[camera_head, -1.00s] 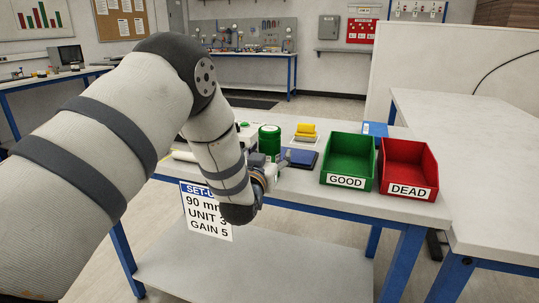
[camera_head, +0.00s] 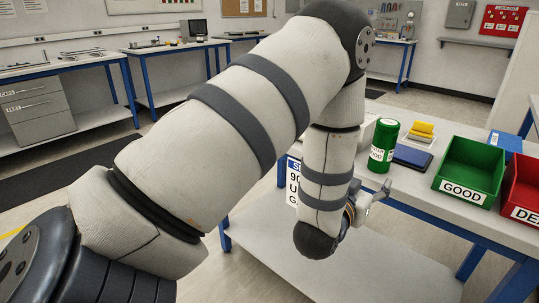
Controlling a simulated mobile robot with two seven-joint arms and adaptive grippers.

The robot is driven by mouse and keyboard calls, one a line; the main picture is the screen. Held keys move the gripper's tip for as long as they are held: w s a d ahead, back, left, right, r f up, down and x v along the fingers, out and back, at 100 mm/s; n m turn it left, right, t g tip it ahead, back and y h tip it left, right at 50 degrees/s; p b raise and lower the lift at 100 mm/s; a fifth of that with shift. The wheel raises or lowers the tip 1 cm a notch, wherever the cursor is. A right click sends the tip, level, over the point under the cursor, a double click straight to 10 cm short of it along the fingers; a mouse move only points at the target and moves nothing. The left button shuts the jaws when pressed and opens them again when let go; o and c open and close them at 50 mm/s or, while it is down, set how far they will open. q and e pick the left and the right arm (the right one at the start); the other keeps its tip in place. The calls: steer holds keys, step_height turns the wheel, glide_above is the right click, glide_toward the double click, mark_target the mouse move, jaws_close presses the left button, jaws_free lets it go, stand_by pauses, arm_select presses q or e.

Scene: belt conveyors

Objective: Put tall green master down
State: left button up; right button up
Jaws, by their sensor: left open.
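The tall green master (camera_head: 382,148) is a green cylinder with a white label, standing upright on the workbench (camera_head: 420,187) near its front edge. My left gripper (camera_head: 380,192) is small in the view, partly hidden by its own wrist. It is open and empty, in front of and below the green cylinder in the picture, apart from it. My left arm fills the middle of the view and hides part of the bench's left side. My right gripper is not in view.
A green bin marked GOOD (camera_head: 463,190) and a red bin (camera_head: 522,212) stand right of the cylinder. A sign hangs at the bench front, partly hidden by my arm.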

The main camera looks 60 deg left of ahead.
arm_select(q)
steer(key=s+d+f+m+g+h, duration=0.1)
steer(key=s+d+f+g, duration=0.15)
steer(key=s+f, duration=0.45)
steer(key=s+d+f+g+h, duration=0.2)
steer(key=s+f+g, duration=0.25)
steer(key=f, duration=0.45)
steer(key=s+d+f+m+g+h, duration=0.1)
steer(key=s+d+f+g, duration=0.15)
steer(key=s+f, duration=0.45)
steer(key=s+d+f+g, duration=0.1)
steer(key=s+g, duration=0.1)
steer(key=s, duration=0.4)
steer(key=s+d+f+g, duration=0.1)
steer(key=s+f+g, duration=0.1)
steer(key=s, duration=0.5)
steer(key=s+d+f+m+g+h, duration=0.1)
steer(key=s+f+g, duration=0.1)
steer(key=s+g, duration=0.2)
steer(key=s, duration=0.3)
steer(key=shift+s, duration=0.25)
steer(key=shift+g, duration=0.25)
